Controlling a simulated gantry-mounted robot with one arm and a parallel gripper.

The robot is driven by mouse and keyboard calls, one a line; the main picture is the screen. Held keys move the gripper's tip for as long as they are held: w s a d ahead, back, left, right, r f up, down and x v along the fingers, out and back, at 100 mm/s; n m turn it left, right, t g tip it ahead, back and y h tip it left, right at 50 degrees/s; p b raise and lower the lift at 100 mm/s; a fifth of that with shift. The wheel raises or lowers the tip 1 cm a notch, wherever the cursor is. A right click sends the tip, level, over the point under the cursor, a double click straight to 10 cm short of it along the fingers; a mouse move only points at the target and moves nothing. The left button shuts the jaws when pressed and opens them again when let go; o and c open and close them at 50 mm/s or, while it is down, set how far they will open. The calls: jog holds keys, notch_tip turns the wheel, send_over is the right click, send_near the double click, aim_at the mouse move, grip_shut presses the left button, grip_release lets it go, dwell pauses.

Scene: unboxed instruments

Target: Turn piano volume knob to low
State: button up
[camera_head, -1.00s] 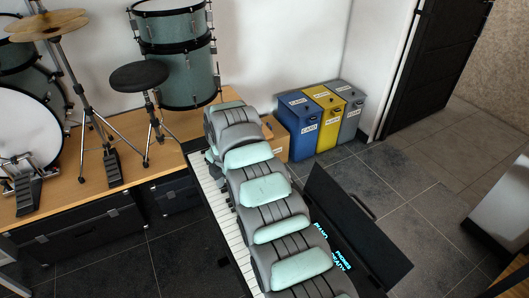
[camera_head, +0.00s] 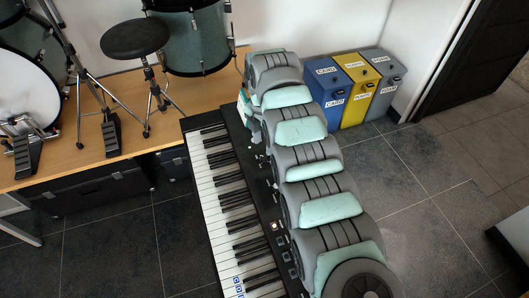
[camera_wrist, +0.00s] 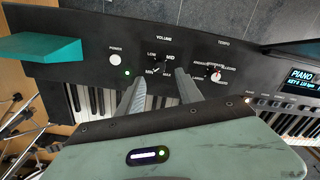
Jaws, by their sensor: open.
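The piano (camera_head: 222,190) runs lengthwise under my arm in the head view, with its white and black keys clear on the left. In the wrist view, the volume knob (camera_wrist: 158,68) sits on the black panel among the labels MIN, LOW, MID and a partly covered one. It is small and dark, and I cannot tell exactly where it points. My gripper (camera_wrist: 160,77) is open, with one grey finger on each side of the knob and nothing held. I cannot tell whether a finger touches it. In the head view, my arm hides most of the gripper and the knob.
A power button (camera_wrist: 116,59) with a green light is left of the knob. A tempo knob (camera_wrist: 217,75) and a lit display (camera_wrist: 302,79) are to the right. Blue, yellow and grey bins (camera_head: 339,88) stand beyond the piano. A drum stool (camera_head: 135,38) stands on the wooden platform.

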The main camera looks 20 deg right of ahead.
aim_at(264, 156)
notch_tip(264, 156, down, 6)
jog(key=shift+f+b, duration=0.2)
jog(key=shift+b, duration=0.15)
jog(key=shift+c, duration=0.2)
jog(key=shift+r, duration=0.1)
grip_shut()
